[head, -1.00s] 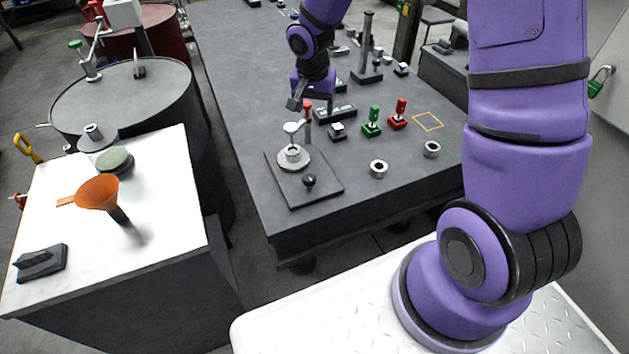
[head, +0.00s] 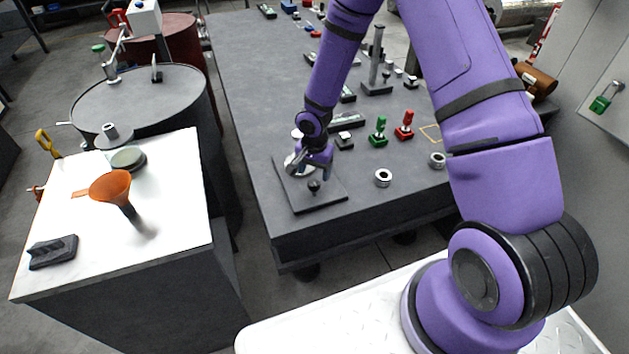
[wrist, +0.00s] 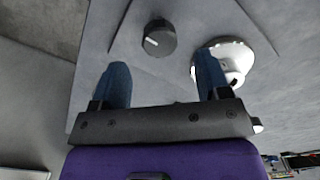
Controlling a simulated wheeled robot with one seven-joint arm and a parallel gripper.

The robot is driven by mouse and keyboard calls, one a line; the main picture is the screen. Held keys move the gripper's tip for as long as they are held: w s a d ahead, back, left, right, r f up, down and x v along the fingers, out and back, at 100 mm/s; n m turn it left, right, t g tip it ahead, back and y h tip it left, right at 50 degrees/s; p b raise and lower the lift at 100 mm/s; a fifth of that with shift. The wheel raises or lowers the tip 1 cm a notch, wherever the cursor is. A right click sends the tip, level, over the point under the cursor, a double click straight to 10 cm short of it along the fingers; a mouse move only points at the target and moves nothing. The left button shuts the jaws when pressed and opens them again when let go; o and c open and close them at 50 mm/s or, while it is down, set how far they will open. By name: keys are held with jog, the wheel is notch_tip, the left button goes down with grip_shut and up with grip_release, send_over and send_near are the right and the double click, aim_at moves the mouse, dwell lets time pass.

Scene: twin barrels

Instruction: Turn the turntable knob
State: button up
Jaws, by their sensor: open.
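The turntable knob (head: 314,187) is a small black round knob on the near part of a dark square plate (head: 332,196). The white turntable (head: 290,163) sits behind it on the same plate, partly hidden by my gripper (head: 318,171). My gripper is open and empty, above the plate close to the knob. In the wrist view, the knob (wrist: 159,38) with a light mark shows beyond the gap between my two blue fingertips (wrist: 163,72), not between them. The right finger overlaps the edge of the white turntable (wrist: 236,55) in that view; contact cannot be told.
A metal ring (head: 383,177), a green-handled piece (head: 378,132) and a red-handled piece (head: 404,126) stand to the right on the dark table (head: 240,100). A white-topped table (head: 180,220) with an orange funnel (head: 110,186) is at left.

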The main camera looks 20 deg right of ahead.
aim_at(314, 181)
jog(key=shift+f, duration=2.3)
jog(key=c, duration=0.9)
jog(key=shift+c, duration=0.2)
jog(key=shift+n, duration=0.4)
